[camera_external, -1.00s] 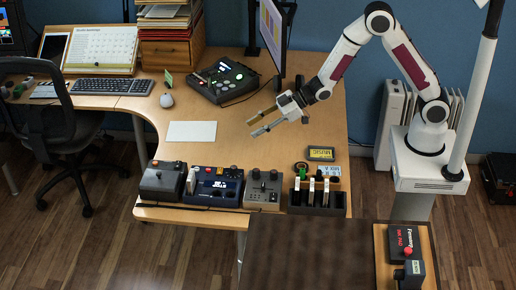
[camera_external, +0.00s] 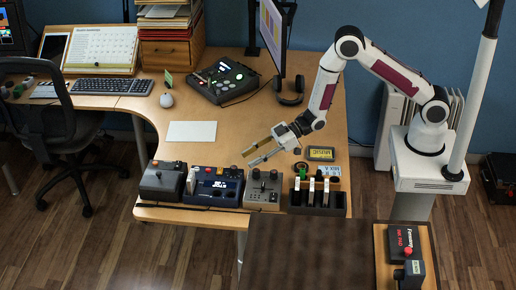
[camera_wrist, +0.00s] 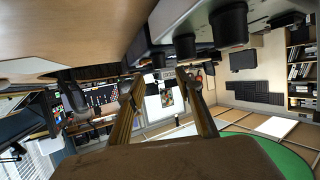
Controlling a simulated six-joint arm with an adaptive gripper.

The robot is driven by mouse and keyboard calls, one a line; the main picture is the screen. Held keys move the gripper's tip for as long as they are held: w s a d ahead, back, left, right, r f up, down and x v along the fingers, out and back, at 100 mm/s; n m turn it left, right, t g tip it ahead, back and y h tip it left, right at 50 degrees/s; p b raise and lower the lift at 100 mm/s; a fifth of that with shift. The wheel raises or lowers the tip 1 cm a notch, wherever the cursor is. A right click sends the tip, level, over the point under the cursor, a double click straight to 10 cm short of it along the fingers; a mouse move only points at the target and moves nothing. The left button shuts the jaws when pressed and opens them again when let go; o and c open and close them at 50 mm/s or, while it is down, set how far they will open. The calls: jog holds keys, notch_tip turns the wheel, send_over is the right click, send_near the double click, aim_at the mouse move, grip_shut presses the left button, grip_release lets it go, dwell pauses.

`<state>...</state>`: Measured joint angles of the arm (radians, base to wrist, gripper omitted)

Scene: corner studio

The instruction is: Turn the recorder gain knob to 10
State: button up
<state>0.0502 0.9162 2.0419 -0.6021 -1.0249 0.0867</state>
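Several small consoles stand along the desk's front edge in the external view: a grey box (camera_external: 160,183) at the left, a dark blue unit (camera_external: 205,189) with a lit display, and a grey unit (camera_external: 263,190) with small knobs. I cannot tell which is the recorder, and no gain label or knob setting is legible. My gripper (camera_external: 249,159) hangs above the desk, behind the grey knobbed unit, pointing left. It is open and empty; its fingers are apart in the wrist view (camera_wrist: 162,100). Dark round knobs (camera_wrist: 229,24) show upside down at the top there.
A black holder (camera_external: 318,200) with upright white-topped pieces stands right of the consoles. A yellow "MUSIC" display (camera_external: 321,154) lies behind it. A white sheet (camera_external: 191,131) lies left of my gripper. Headphones (camera_external: 291,92) and a monitor (camera_external: 273,32) stand farther back.

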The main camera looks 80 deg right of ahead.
aim_at(236, 167)
jog(key=shift+w+a, duration=0.1)
jog(key=shift+x, duration=3.8)
grip_shut()
